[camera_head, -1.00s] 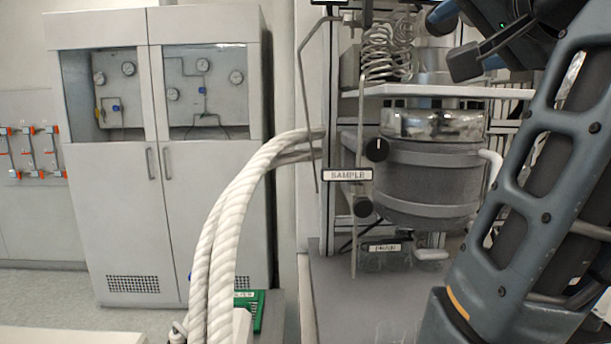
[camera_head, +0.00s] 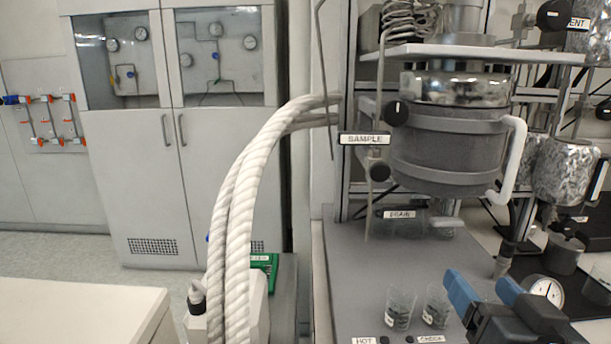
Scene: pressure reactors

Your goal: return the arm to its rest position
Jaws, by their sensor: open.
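My gripper (camera_head: 482,286) is at the bottom right, low in the picture in front of the bench. Its two blue-tipped fingers point up and away, with a gap between them and nothing held. The rest of my arm is out of the picture below. The grey reactor vessel (camera_head: 445,150) with its shiny metal top stands beyond and above the gripper, clear of it.
Two small glass beakers (camera_head: 400,308) (camera_head: 436,305) stand on the grey bench (camera_head: 350,270), just left of my gripper. A pressure gauge (camera_head: 543,291) shows right beside it. Thick white hoses (camera_head: 240,215) run down the left, near a pale counter (camera_head: 80,310).

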